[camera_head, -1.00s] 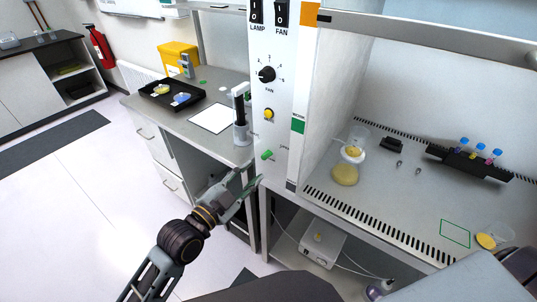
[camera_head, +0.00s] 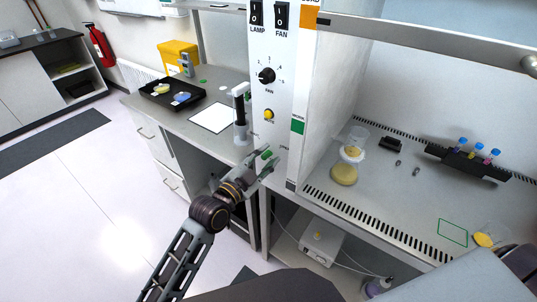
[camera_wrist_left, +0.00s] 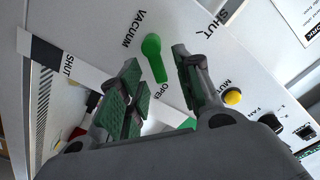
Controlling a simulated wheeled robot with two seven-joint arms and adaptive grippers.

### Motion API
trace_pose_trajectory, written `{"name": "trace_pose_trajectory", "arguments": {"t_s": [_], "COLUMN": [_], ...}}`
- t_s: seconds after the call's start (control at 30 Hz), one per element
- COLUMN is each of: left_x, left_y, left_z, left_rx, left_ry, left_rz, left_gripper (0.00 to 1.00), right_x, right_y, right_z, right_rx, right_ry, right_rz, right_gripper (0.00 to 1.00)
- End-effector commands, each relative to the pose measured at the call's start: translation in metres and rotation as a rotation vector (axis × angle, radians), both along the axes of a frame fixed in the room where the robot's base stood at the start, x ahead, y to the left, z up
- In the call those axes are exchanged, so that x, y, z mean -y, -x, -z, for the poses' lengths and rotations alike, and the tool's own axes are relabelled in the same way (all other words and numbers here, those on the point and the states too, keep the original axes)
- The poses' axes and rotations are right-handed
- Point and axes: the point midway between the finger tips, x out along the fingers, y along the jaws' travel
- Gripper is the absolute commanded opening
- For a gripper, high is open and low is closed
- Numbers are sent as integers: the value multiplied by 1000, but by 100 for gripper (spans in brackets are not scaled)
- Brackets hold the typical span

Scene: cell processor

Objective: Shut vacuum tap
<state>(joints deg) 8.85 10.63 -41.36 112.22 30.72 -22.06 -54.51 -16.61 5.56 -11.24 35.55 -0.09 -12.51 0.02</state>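The vacuum tap is a green lever (camera_head: 266,153) low on the white front panel. In the left wrist view the tap (camera_wrist_left: 153,58) has its round end up by the VACUUM label and its narrow end pointing down towards OPEN; a SHUT label is at upper right. My left gripper (camera_head: 267,165) is at the panel, just under the tap in the head view. In the wrist view its two fingers (camera_wrist_left: 162,75) are apart, one on each side of the lever, with gaps showing. Contact cannot be made out. My right gripper's fingers are not in view.
A yellow button (camera_head: 268,114) and a fan dial (camera_head: 267,75) sit above the tap. A black stand (camera_head: 240,115) is left of the panel. A white box (camera_head: 321,243) with tubing is under the cabinet. Jars and a tube rack (camera_head: 467,163) stand inside at right.

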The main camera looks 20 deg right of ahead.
Motion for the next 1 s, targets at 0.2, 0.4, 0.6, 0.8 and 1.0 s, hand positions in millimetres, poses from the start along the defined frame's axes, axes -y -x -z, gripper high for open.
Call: {"name": "trace_pose_trajectory", "arguments": {"t_s": [0.2,0.4,0.6,0.8,1.0], "left_x": [11,15,15,15,15], "left_y": [-9,-11,-11,-11,-11], "left_z": [-1,0,0,0,0], "left_rx": [0,-1,-1,0,-1], "left_ry": [1,1,1,1,0], "left_rz": [1,1,1,1,1], "left_gripper": [34,34,34,16,0], "right_x": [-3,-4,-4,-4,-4], "right_y": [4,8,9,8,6], "right_z": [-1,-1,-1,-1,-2], "right_rx": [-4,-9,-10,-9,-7], "right_ry": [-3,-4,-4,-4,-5], "right_rz": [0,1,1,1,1], "right_gripper": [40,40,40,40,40]}}
